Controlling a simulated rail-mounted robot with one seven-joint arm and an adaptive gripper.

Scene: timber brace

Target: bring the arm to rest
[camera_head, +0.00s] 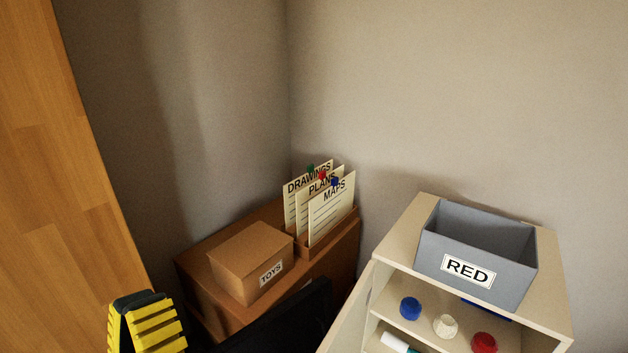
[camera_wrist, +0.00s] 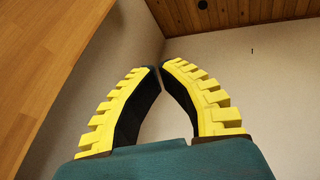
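My gripper (camera_head: 137,298) is at the lower left of the head view, pointing up, its lower part cut off by the frame edge. Its yellow ribbed fingers also show in the wrist view (camera_wrist: 160,68), where the dark-edged tips come together with nothing held between them. The gripper is apart from the boxes and the shelf, with a bare wall and ceiling beyond its tips in the wrist view.
A wooden panel (camera_head: 55,170) stands close at the left. A brown cabinet (camera_head: 195,262) carries a TOYS box (camera_head: 235,258) and a card holder (camera_head: 345,224). At right, a cream shelf unit (camera_head: 405,235) bears a grey RED bin (camera_head: 430,250); blue, white and red caps sit below.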

